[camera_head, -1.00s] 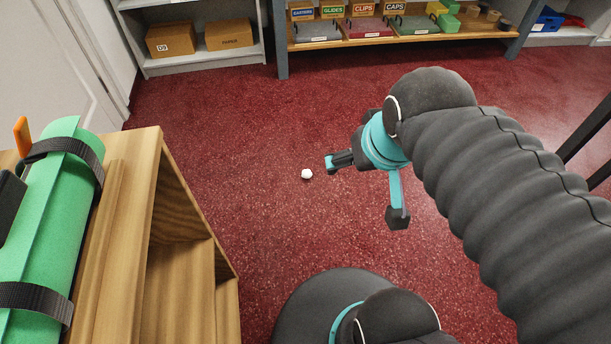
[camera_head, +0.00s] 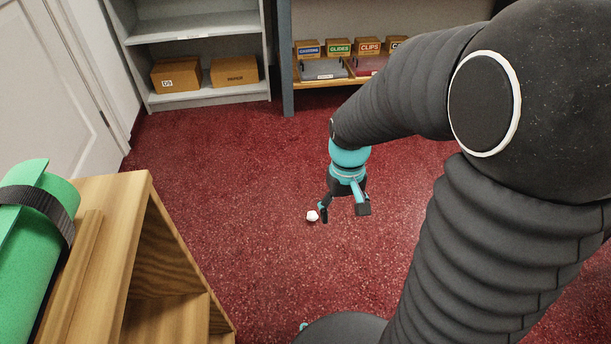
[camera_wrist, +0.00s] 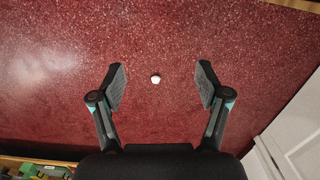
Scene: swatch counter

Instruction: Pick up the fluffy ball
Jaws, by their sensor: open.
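The fluffy ball is a small white ball (camera_head: 312,216) on the red speckled floor. The wrist view shows both fingers of my gripper (camera_wrist: 160,84) spread wide. I cannot tell exactly how high the fingertips are above the floor.
A wooden cabinet (camera_head: 118,215) with a strapped green roll (camera_head: 22,235) stands at the left. Grey shelves (camera_head: 195,30) with cardboard boxes (camera_head: 175,77) and a bench with labelled bins (camera_head: 322,70) stand at the back. A white door (camera_head: 50,80) is at the left. The floor around the ball is clear.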

